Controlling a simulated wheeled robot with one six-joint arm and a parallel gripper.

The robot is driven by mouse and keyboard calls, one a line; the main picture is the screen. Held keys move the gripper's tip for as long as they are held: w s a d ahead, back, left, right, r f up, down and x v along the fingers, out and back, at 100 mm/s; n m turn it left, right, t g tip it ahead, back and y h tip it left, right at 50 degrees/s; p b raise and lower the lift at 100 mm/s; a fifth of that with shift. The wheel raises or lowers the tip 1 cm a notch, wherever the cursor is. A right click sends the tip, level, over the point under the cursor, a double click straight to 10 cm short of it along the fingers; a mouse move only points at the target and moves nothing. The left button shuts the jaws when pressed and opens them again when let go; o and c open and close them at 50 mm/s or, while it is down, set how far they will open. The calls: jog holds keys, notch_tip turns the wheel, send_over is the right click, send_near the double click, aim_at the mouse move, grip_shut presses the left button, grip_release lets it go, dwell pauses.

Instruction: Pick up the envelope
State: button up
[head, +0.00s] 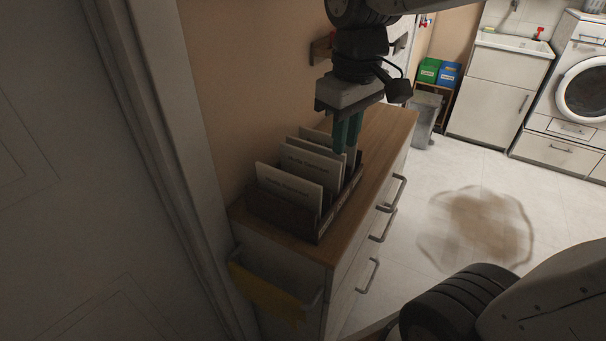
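Several white envelopes or cards stand upright in a dark divided rack (272,212) on top of a wooden-topped cabinet. The front envelope (288,186) leans a little and carries small print too small to read surely. A second envelope (312,162) stands behind it, and a third (318,140) shows partly at the back. My gripper (346,146) points down with its teal fingers at the rack's rear right, by the back envelopes. From this view I cannot tell whether the fingers touch or hold an envelope, nor how wide they are apart.
The cabinet top (390,132) is bare to the rack's right and behind. Drawer handles (391,193) stick out from the cabinet's right side. A yellow cloth (265,290) hangs at its near end. A brownish stain (475,228) marks the floor. A washing machine (584,95) stands far right.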

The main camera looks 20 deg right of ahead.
aim_at(309, 152)
jog(key=w+n, duration=0.1)
jog(key=w, duration=0.2)
jog(key=w+a+f+n, duration=0.1)
jog(key=w, duration=0.2)
jog(key=w+f+n, duration=0.1)
jog(key=w, duration=0.2)
jog(key=shift+w+a+g, duration=0.3)
jog(key=shift+w+a, duration=0.05)
jog(key=shift+w, duration=0.05)
jog(key=shift+w+a+f, duration=0.1)
jog(key=shift+w+f, duration=0.05)
jog(key=shift+w, duration=0.2)
notch_tip(309, 152, down, 8)
jog(key=shift+s+r, duration=0.1)
jog(key=shift+r, duration=0.05)
grip_shut()
